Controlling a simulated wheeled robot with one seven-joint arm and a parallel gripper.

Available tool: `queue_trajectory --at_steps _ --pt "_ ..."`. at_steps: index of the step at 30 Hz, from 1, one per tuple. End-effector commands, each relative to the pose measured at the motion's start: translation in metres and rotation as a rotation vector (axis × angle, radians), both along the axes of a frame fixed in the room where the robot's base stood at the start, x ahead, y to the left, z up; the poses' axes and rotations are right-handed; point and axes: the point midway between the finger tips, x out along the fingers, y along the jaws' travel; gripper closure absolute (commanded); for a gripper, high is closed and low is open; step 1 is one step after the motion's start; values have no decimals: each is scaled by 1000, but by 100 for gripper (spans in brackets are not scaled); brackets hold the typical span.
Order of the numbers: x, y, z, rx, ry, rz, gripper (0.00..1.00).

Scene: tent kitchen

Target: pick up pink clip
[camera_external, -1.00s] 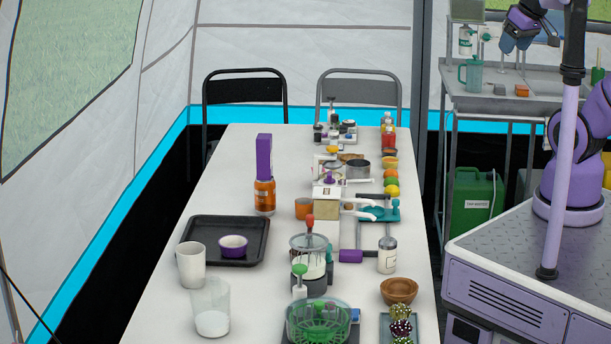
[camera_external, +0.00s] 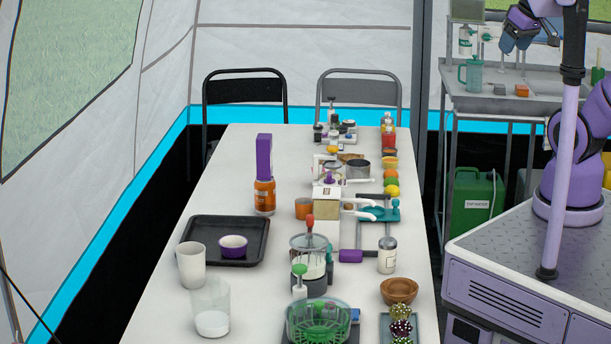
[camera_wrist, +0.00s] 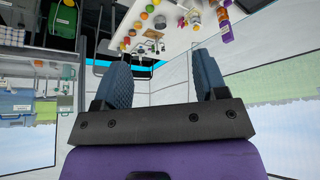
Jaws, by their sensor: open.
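I cannot make out a pink clip in either view. My gripper (camera_external: 515,42) is at the upper right of the external view, in front of or above the metal cart. Its blue ribbed fingers are spread apart in the wrist view (camera_wrist: 163,78), with nothing between them. The wrist view looks past the fingers toward the tent wall and shows the table upside down at the top.
The metal cart (camera_external: 537,104) holds a teal jug (camera_external: 474,74) and a small orange item (camera_external: 522,91). A green water can (camera_external: 474,205) stands below. The long white table (camera_external: 240,300) is crowded with kitchen items; two folding chairs stand behind it.

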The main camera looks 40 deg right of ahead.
Motion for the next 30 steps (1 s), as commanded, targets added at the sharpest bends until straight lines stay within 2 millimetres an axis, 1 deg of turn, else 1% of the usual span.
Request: queue_trajectory --at_steps 1,2,3,4,12,14,16,17,20,25,30 --pt "0 0 0 0 0 0 34" --pt "0 0 0 0 0 0 30" --pt "0 0 0 0 0 0 20" --pt "0 0 0 0 0 0 17" --pt "1 0 0 -1 1 2 17" --pt "5 0 2 -6 3 6 17" --pt "14 1 5 -18 8 19 17" --pt "19 1 6 -25 13 26 17" --pt "44 4 13 -56 28 64 17" --pt "98 9 20 -112 55 144 17" --pt "153 14 19 -157 80 233 17"
